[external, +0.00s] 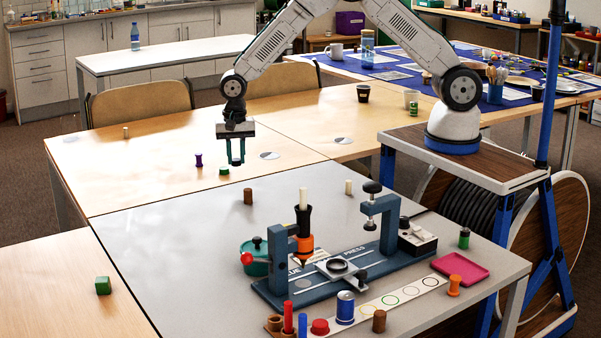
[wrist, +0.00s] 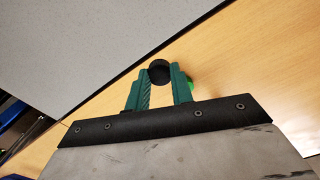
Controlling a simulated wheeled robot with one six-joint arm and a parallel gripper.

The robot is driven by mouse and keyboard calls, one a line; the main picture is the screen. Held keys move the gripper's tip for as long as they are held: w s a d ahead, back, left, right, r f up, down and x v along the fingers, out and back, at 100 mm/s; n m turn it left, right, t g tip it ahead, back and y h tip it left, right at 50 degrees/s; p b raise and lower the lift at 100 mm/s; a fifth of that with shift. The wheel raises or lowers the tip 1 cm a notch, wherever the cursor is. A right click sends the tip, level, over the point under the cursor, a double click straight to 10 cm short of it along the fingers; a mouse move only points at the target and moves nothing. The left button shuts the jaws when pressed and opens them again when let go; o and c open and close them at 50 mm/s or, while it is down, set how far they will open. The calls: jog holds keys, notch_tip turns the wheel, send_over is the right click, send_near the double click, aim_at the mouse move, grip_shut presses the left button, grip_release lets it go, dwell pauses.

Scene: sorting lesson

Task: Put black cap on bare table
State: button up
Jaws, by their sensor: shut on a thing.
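My gripper (external: 236,161) hangs from the arm over the near edge of the wooden table (external: 150,180), close to the grey table. In the wrist view my gripper (wrist: 158,82) has its two green fingers shut on a round black cap (wrist: 159,70) at the fingertips. In the external view the cap is small and dark between the fingers and hard to make out. A green piece (external: 224,170) stands on the wood just left of my gripper. It is partly hidden behind a finger in the wrist view (wrist: 190,86).
A purple piece (external: 198,160) stands further left. The grey table (external: 140,228) holds a brown cylinder (external: 248,196), a blue press (external: 380,262), a pink tray (external: 460,268) and several coloured pieces. Much wood around my gripper is bare.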

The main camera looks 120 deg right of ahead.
send_over(194, 183)
jog(key=shift+s+a+f, duration=0.1)
jog(key=shift+f, duration=2.25)
jog(key=shift+f, duration=0.1)
jog(key=o, duration=1)
jog(key=shift+c, duration=0.2)
